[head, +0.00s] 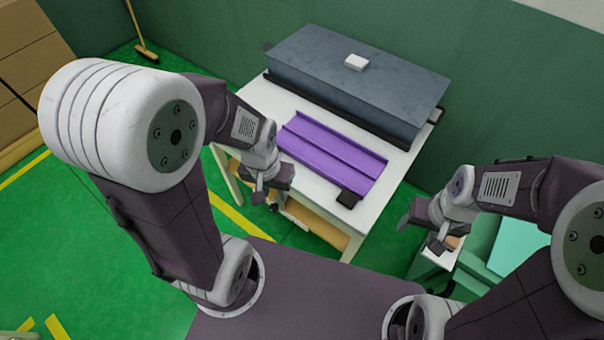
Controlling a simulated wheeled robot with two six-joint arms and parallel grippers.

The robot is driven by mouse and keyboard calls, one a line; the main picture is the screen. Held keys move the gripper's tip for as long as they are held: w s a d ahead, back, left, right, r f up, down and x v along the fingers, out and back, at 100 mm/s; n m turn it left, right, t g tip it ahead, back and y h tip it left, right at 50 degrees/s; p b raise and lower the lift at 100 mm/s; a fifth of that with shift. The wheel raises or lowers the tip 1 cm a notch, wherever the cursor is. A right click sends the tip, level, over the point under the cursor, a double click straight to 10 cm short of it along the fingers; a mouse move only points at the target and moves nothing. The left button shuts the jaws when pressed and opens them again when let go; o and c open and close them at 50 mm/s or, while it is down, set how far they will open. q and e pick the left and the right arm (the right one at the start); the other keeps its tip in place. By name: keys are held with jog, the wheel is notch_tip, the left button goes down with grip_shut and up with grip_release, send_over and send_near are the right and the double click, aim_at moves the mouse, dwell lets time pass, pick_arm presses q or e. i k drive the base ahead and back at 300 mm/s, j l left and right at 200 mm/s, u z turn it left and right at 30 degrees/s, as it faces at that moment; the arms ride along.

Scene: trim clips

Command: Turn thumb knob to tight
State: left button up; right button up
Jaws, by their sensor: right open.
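A purple trim strip (325,155) with raised lengthwise ribs lies on the white table (405,160). A small black block (348,199) sits at the table's front edge, by the strip's near right end. I cannot make out a thumb knob for certain. My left gripper (268,192) hangs at the table's front left edge, left of the strip, pointing down. Its fingers are small and dark, and I cannot tell their opening. My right gripper (424,222) is open, off the table's right side, apart from the strip and the black block.
A large grey case (350,75) fills the table's back, with a small white block (356,62) on top. A teal surface (520,245) and a small white stand (440,257) are at right. A broom (145,50) leans at the back left. Green floor (90,245) is open at left.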

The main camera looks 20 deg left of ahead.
aim_at(274, 208)
jog(key=k+j+u, duration=0.15)
jog(key=u, duration=0.25)
jog(key=k+j+u, duration=0.1)
jog(key=u, duration=0.3)
jog(key=k+j+u, duration=0.1)
jog(key=j+u, duration=0.15)
jog(key=u, duration=0.15)
jog(key=j+u, duration=0.25)
jog(key=u, duration=0.15)
jog(key=k, duration=0.05)
